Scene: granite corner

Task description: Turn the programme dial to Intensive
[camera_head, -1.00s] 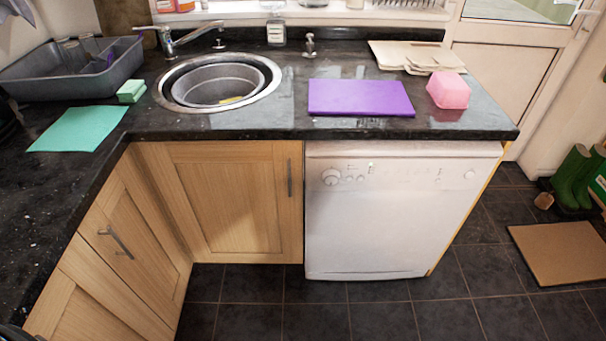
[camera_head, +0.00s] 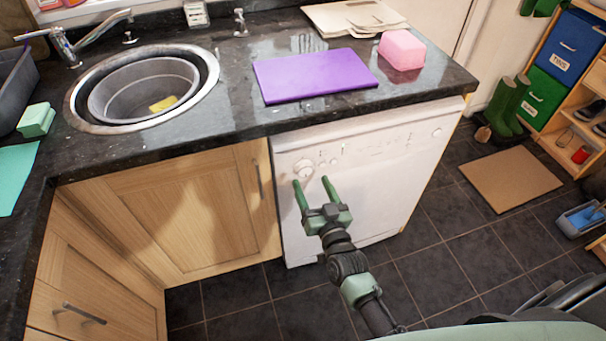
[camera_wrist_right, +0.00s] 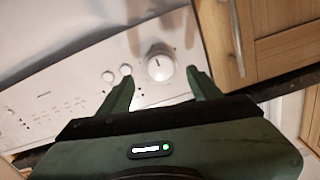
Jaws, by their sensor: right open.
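The white dishwasher (camera_head: 375,195) stands under the counter with its door shut. Its round programme dial (camera_head: 304,171) is at the left end of the control panel. In the right wrist view the dial (camera_wrist_right: 160,66) is a white knob with a short dark mark; the panel lettering is too small to read. My right gripper (camera_head: 311,181) is open and empty in front of the panel. In the wrist view its fingertips (camera_wrist_right: 158,76) lie to either side of the dial, seemingly short of it; contact cannot be made out. My left gripper is out of view.
The dark counter edge (camera_head: 240,137) overhangs above the panel. A wooden cupboard door (camera_head: 180,205) with an upright handle (camera_head: 258,182) is just left of the dishwasher. Smaller buttons (camera_head: 326,163) sit right of the dial. The tiled floor (camera_head: 440,225) in front is mostly clear.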

